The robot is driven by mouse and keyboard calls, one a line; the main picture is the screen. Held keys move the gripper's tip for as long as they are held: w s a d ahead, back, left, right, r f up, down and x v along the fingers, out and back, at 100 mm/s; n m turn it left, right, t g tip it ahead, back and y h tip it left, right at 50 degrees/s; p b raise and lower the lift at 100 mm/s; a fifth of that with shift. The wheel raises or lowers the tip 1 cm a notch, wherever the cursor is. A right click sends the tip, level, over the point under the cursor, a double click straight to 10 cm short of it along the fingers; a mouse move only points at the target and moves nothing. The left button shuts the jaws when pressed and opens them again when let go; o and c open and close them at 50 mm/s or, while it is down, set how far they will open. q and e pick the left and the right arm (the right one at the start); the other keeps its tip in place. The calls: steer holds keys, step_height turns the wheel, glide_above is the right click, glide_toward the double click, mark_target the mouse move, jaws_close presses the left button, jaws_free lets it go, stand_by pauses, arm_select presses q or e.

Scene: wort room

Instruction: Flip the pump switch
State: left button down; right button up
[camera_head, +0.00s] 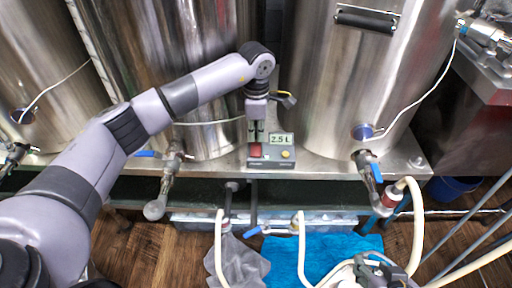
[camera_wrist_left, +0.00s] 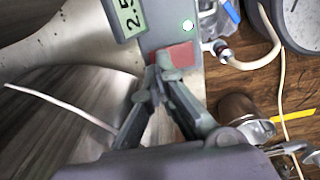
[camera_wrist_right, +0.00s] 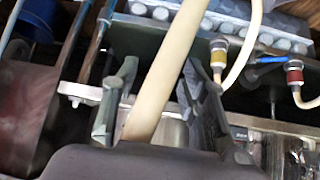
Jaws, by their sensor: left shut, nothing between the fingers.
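A small grey pump control box (camera_head: 285,164) sits on the steel ledge between two tanks. It has a "2.5 L" display (camera_head: 282,139), a red switch (camera_head: 255,150) and a small round light. My left gripper (camera_head: 257,139) points down at the red switch. In the left wrist view, the shut fingertips (camera_wrist_left: 167,74) are at the edge of the red switch (camera_wrist_left: 180,54) and cover part of it; I cannot tell whether they touch. The switch's position is unclear. My right gripper (camera_wrist_right: 157,95) is open, with a pale hose (camera_wrist_right: 168,70) seen between its fingers; contact is unclear.
Large steel tanks (camera_head: 335,90) stand close behind the box. Valves with blue handles (camera_head: 373,172) jut out at the front. Pale hoses (camera_head: 302,245) hang below the ledge. A blue cloth (camera_head: 335,258) and a grey cloth (camera_head: 240,262) lie beneath. A blue bucket (camera_head: 455,188) stands at right.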

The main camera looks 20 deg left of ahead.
mark_target(256, 144)
arm_select(q)
steer(key=shift+f, duration=0.1)
arm_select(e)
steer(key=shift+w, duration=0.1)
arm_select(q)
steer(key=shift+f+b, duration=0.35)
steer(key=shift+f, duration=0.15)
arm_select(e)
steer(key=shift+w+a+r+t+y, duration=0.15)
steer(key=shift+w+a+r+t, duration=0.1)
steer(key=shift+w+r+t, duration=0.3)
steer(key=shift+w+a+r+t+y, duration=0.15)
steer(key=shift+w+a+r+t, duration=0.15)
steer(key=shift+w, duration=0.45)
